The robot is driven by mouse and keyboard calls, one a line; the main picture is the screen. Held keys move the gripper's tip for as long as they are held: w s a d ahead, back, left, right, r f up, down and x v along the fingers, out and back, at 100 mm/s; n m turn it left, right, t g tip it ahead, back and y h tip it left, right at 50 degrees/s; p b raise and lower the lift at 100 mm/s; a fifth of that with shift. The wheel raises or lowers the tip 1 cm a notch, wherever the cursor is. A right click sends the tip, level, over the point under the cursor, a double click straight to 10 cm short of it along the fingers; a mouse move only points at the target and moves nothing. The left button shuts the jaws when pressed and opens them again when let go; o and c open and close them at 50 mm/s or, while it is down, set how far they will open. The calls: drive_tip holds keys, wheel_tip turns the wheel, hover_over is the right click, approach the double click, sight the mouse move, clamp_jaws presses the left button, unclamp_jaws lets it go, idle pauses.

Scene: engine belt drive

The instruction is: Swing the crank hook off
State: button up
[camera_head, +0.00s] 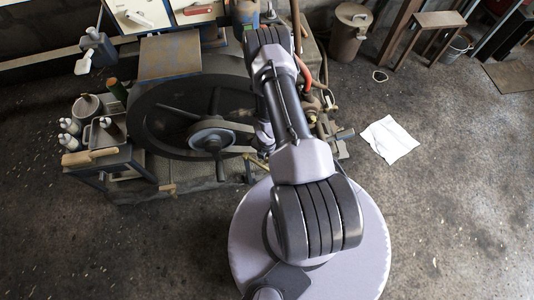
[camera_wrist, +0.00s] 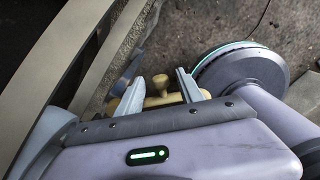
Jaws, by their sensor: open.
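My gripper (camera_wrist: 160,90) shows in the wrist view with its two grey fingers spread apart. A tan, brass-like part with a rounded knob (camera_wrist: 160,82) lies beyond and between the fingers. I cannot tell whether they touch it, or whether it is the crank hook. In the head view the engine's big dark flywheel (camera_head: 165,112) stands left of my arm, with a grey hub (camera_head: 212,138) at its middle. My arm hides part of the engine's right side, and my gripper cannot be made out there. No crank hook can be clearly picked out in the head view.
A small stand (camera_head: 125,160) with bottles and cans is left of the flywheel. Pipes and fittings (camera_head: 318,105) crowd the engine's right side. A white sheet (camera_head: 388,139) lies on the floor to the right. A lidded bin (camera_head: 350,30) stands behind. The right floor is mostly clear.

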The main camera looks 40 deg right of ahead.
wheel_tip(320, 180, up, 17)
drive_tip(key=p, duration=0.6)
drive_tip(key=shift+r, duration=0.2)
drive_tip(key=w+a+r+m+t, duration=0.1)
drive_tip(key=w+r+m, duration=0.5)
drive_tip(key=r, duration=0.8)
drive_tip(key=w+a+r+m+t, duration=0.1)
drive_tip(key=a+r+m, duration=0.25)
drive_tip(key=r, duration=0.45)
drive_tip(key=w+a+r+m+t, duration=0.1)
drive_tip(key=a+r+m, duration=0.25)
drive_tip(key=r, duration=0.45)
drive_tip(key=s+a+r+m+t+y+b, duration=0.1)
drive_tip(key=s+a+r+m+t+y, duration=0.1)
drive_tip(key=s+a+r+m, duration=1)
drive_tip(key=s+a+r, duration=0.2)
drive_tip(key=s+r, duration=0.1)
drive_tip(key=r, duration=0.1)
drive_tip(key=shift+r+t, duration=0.35)
drive_tip(key=shift+t, duration=0.05)
